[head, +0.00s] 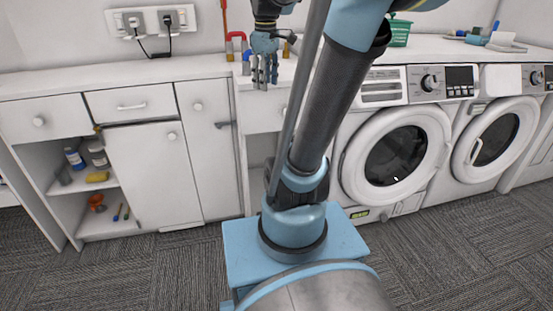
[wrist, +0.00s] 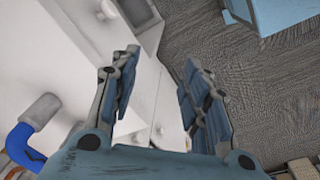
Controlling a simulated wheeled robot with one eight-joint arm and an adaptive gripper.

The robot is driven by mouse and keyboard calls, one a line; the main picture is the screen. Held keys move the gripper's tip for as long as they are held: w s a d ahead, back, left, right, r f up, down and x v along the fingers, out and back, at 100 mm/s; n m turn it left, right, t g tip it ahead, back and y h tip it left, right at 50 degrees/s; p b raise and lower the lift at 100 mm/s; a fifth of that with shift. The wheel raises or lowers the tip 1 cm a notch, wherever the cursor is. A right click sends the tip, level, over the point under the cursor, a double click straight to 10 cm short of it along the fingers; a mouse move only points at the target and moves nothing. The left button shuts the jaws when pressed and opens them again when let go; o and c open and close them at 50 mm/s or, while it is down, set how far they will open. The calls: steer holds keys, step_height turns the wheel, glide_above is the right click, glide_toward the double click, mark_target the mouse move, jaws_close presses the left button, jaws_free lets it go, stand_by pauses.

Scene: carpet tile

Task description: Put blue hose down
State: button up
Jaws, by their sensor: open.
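A blue curved hose piece (wrist: 22,146) with a grey end lies at the lower left of the wrist view, on the white counter and outside my fingers. In the head view a small blue part (head: 246,64) shows on the counter just left of my gripper; it looks like the same hose, mostly too small to make out. My gripper (head: 264,76) points down at the counter's front edge. In the wrist view its fingers (wrist: 160,62) are spread apart with nothing between them.
A green basket (head: 400,30) sits at the right above the washing machines (head: 395,150). The counter's left part is clear. An open shelf (head: 85,190) holds small items.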

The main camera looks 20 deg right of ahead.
steer(key=s+f+m, duration=0.4)
steer(key=s+f, duration=0.4)
steer(key=f, duration=0.2)
steer(key=s+f+m+t, duration=0.1)
steer(key=s+f+m, duration=0.4)
steer(key=s+f, duration=0.3)
step_height(320, 180, down, 3)
steer(key=shift+s, duration=0.15)
steer(key=shift+a, duration=0.1)
steer(key=shift+w+f, duration=0.2)
steer(key=shift+w, duration=0.25)
stand_by(1.6)
